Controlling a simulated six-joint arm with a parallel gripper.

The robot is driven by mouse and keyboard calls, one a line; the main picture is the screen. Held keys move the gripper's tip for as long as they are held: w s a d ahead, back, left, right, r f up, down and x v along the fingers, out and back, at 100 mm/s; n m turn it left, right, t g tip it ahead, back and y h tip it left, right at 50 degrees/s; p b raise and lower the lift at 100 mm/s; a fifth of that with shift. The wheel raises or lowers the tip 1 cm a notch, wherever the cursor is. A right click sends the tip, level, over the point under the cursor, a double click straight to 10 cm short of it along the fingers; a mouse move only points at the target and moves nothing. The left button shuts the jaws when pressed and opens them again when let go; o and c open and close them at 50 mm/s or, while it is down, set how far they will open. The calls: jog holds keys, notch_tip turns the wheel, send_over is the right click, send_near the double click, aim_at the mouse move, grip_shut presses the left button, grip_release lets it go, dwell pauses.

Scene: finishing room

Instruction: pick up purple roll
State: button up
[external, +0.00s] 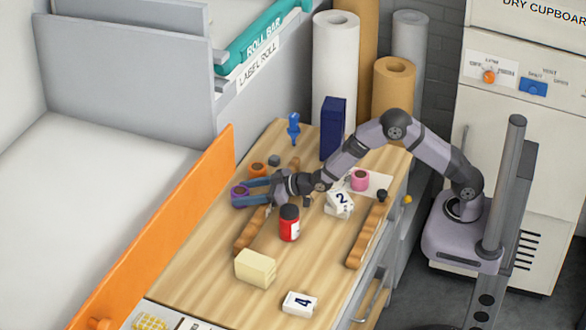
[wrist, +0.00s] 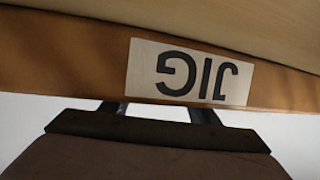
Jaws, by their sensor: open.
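The purple roll (external: 240,195) stands on the wooden bench top near its left edge, beside the orange board. My gripper (external: 250,191) reaches left across the bench, low over the wood, with its blue-grey fingers open. The fingertips are right at the purple roll. I cannot tell whether they touch it or how far the roll is between them. In the wrist view the two fingers (wrist: 158,110) show only as short stubs, and the purple roll is not visible there.
An orange roll (external: 257,170) and a small dark piece (external: 274,160) lie just behind. The orange board (external: 190,205) borders the left edge.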

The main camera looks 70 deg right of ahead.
aim_at(246, 191)
jog(key=c, duration=0.8)
jog(key=shift+c, duration=0.2)
notch_tip(246, 191, up, 10)
jog(key=shift+b, duration=0.45)
